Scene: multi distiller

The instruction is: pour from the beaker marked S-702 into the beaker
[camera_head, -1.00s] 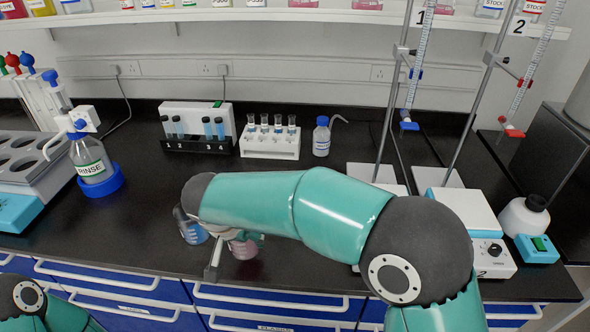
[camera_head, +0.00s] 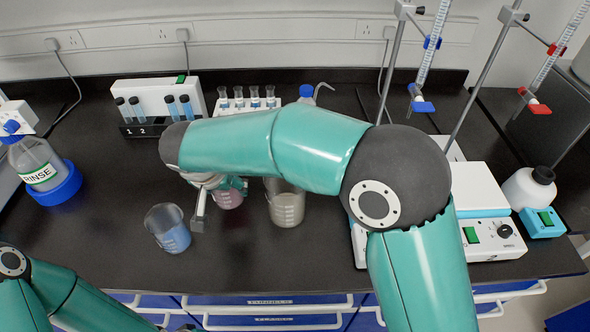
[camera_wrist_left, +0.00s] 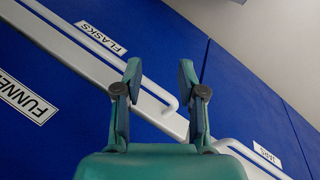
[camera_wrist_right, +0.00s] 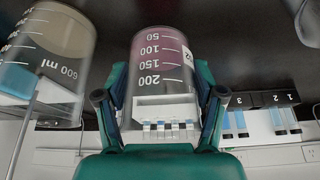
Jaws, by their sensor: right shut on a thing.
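My right gripper (camera_wrist_right: 160,85) is shut around a small beaker of pink liquid (camera_wrist_right: 163,60), graduated to 200. Only the edge of its label shows, so I cannot read the full mark. In the head view this beaker (camera_head: 228,197) is partly hidden by my right arm. A larger beaker of greyish liquid (camera_head: 286,207) stands just right of it; a 600 ml beaker with greyish contents (camera_wrist_right: 62,42) shows at the left in the right wrist view. A beaker of blue liquid (camera_head: 168,230) stands at front left. My left gripper (camera_wrist_left: 160,75) is open and empty before the blue drawers.
A rinse bottle (camera_head: 36,165) in a blue holder stands at left. A cuvette rack (camera_head: 155,105) and vial rack (camera_head: 245,104) are at the back. Burette stands and a white stirrer (camera_head: 468,195) occupy the right. The front bench edge is mostly clear.

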